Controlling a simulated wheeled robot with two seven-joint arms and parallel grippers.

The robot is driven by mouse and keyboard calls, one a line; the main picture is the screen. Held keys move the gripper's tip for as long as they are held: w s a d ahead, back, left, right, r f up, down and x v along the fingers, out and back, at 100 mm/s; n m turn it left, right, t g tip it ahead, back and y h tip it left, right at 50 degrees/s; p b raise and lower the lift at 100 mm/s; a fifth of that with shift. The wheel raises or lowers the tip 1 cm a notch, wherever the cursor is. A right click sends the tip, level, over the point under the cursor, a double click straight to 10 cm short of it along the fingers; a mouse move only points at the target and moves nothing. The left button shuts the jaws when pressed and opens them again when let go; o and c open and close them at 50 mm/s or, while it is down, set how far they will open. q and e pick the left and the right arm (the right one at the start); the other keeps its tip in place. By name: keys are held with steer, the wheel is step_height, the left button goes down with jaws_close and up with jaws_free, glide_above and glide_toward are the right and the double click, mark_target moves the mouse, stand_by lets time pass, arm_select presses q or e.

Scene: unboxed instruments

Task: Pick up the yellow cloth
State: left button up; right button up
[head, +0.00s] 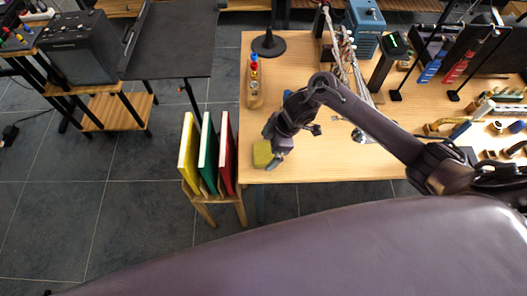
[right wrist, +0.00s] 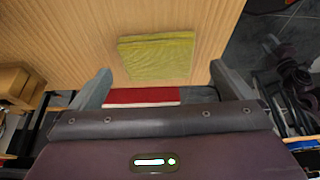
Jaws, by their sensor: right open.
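The yellow cloth (head: 262,154) lies folded as a small square on the wooden table (head: 320,165), close to its left front corner. In the right wrist view the cloth (right wrist: 157,57) lies flat ahead of the fingers, on bare wood. My right gripper (head: 274,150) is beside the cloth in the head view and partly covers its right side. In the right wrist view the gripper (right wrist: 165,85) is open, with its two fingers spread wider than the cloth and nothing between them. I cannot tell its height above the table. My left gripper does not show.
A stand with yellow, green and red books (head: 208,155) is just left of the table corner. Several instruments fill the table's right side. The front middle is clear.

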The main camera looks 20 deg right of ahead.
mark_target(264, 154)
steer(key=shift+x, duration=0.75)
steer(key=shift+w+a+f, duration=0.1)
steer(key=shift+w+f, duration=0.05)
steer(key=shift+f, duration=0.25)
steer(key=c, duration=1)
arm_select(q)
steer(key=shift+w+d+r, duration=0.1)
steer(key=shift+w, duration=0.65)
